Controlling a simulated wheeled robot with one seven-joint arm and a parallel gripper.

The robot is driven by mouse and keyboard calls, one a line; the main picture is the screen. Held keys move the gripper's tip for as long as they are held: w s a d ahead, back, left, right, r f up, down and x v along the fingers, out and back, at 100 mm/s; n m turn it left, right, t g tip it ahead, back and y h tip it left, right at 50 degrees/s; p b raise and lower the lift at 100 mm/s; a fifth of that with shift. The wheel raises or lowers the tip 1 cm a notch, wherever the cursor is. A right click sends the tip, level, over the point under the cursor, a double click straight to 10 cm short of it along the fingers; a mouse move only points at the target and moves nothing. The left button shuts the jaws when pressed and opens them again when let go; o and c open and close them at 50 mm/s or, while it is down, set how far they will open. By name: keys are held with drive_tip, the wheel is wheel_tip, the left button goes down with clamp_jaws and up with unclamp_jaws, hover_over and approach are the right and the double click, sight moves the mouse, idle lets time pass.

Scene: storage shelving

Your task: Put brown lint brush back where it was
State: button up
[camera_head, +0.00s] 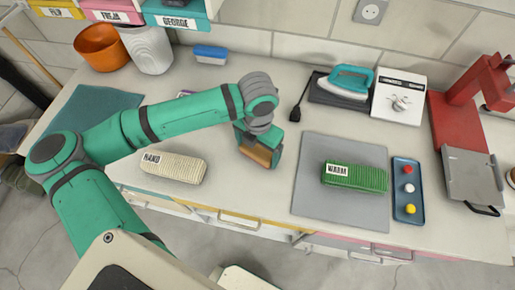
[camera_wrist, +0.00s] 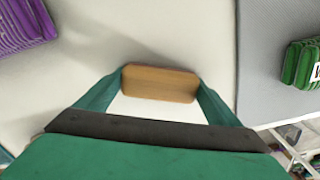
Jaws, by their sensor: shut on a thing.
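The brown lint brush (camera_wrist: 160,84) is between my gripper's two green fingers in the wrist view, with its flat tan-brown face showing. My gripper (camera_head: 258,150) is shut on it. In the head view the brown lint brush (camera_head: 259,157) shows low at the fingertips, partly hidden by the gripper. I cannot tell whether the brush touches the counter.

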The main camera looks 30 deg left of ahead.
sight(258, 149)
drive_tip(key=shift+f, duration=0.25)
drive_tip(key=shift+s+f, duration=0.1)
drive_tip(key=shift+f, duration=0.2)
drive_tip(key=o, duration=0.9)
drive_tip(key=shift+o, duration=0.2)
drive_tip(key=shift+w+r, duration=0.2)
drive_tip(key=shift+r, duration=0.25)
wheel_tip(258, 149, up, 12)
drive_tip(key=shift+r, duration=0.25)
drive_tip(key=shift+s, duration=0.1)
